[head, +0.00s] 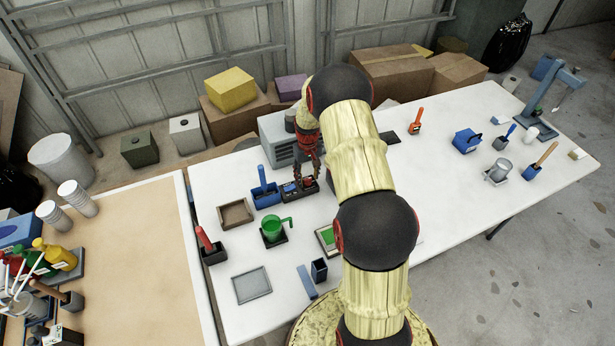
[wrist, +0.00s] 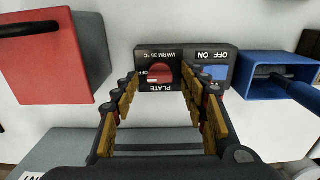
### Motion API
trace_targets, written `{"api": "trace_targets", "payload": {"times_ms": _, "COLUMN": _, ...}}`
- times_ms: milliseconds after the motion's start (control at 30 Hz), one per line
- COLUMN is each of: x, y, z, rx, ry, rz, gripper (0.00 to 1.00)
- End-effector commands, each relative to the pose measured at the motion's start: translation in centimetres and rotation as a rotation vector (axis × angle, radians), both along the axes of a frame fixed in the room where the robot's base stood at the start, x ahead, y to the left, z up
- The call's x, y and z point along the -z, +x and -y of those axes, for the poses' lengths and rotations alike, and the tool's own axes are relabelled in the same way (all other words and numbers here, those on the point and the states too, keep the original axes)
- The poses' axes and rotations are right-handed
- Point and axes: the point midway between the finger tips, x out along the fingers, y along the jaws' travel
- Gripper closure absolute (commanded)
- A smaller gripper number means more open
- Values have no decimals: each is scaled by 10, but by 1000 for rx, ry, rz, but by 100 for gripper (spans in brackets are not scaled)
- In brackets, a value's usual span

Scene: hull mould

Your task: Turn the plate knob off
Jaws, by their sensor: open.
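A dark control box (head: 288,196) stands on the white table, below my gripper (head: 308,170) in the head view. In the wrist view the box's panel reads upside down: "PLATE" and "WARM 35 °C" surround the red round plate knob (wrist: 160,73). A blue switch (wrist: 214,72) marked "OFF ON" sits on the same box to the right. My gripper (wrist: 159,82) is open, with one finger on each side of the knob and nothing held. I cannot tell whether the fingers touch the knob or which way it points.
A blue holder with a blue handle (head: 265,195) stands close to the left of the box. A grey unit (head: 272,138) stands behind. A red block (wrist: 62,62) shows in the wrist view.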

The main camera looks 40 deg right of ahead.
Motion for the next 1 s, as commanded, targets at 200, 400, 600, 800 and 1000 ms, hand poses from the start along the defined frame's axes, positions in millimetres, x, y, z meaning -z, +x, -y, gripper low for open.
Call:
{"api": "trace_targets", "payload": {"times_ms": 200, "x": -36, "y": 2, "z": 1, "rx": 0, "ry": -2, "rz": 6, "gripper": 56}}
{"api": "trace_targets", "payload": {"times_ms": 400, "x": -76, "y": 2, "z": 1, "rx": 0, "ry": -2, "rz": 5, "gripper": 56}}
{"api": "trace_targets", "payload": {"times_ms": 600, "x": -105, "y": 1, "z": 1, "rx": 0, "ry": -1, "rz": 2, "gripper": 56}}
{"api": "trace_targets", "payload": {"times_ms": 800, "x": -116, "y": 1, "z": 0, "rx": 0, "ry": -1, "rz": 2, "gripper": 56}}
{"api": "trace_targets", "payload": {"times_ms": 1000, "x": -117, "y": 1, "z": 0, "rx": 0, "ry": -1, "rz": 2, "gripper": 56}}
